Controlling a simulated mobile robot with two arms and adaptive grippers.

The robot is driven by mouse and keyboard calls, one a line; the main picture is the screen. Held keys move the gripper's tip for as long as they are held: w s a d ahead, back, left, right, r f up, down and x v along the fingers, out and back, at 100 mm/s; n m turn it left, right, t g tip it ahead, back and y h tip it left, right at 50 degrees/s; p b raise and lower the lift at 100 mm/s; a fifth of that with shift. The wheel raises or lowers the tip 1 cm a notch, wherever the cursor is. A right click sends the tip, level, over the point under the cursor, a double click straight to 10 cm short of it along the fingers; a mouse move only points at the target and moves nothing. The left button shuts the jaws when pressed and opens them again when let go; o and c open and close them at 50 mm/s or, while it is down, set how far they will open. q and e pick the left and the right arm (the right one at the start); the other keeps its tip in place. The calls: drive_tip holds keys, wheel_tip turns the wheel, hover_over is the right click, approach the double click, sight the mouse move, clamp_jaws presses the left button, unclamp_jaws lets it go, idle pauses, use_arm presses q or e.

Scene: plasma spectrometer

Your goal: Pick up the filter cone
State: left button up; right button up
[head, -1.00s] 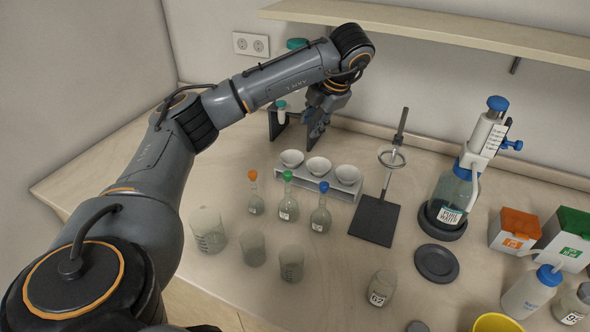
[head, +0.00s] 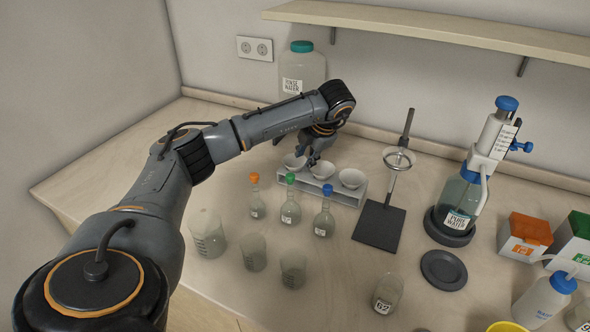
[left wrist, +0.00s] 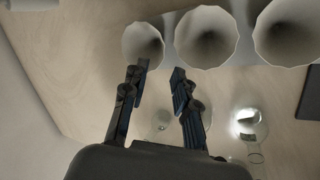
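Three white filter cones sit in a row in a pale rack (head: 347,199): a left cone (head: 291,162), a middle cone (head: 323,170) and a right cone (head: 352,178). My left gripper (head: 312,160) is over the rack by the left and middle cones and partly covers the left one. In the left wrist view its fingers (left wrist: 158,72) are apart with nothing between them. There, the left cone (left wrist: 143,44) and middle cone (left wrist: 207,37) lie just beyond the fingertips, with the right cone (left wrist: 287,32) farther right. My right gripper is not in view.
Stoppered flasks (head: 290,213) stand in front of the rack, with beakers (head: 209,240) nearer. A ring stand (head: 379,226) is right of the rack. A rinse water bottle (head: 302,68) stands behind my arm. A pure water dispenser (head: 459,205) stands farther right.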

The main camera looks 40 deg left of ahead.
use_arm(q)
drive_tip(key=p+x, duration=0.1)
drive_tip(key=x, duration=0.3)
drive_tip(key=shift+a+f, duration=0.15)
clamp_jaws()
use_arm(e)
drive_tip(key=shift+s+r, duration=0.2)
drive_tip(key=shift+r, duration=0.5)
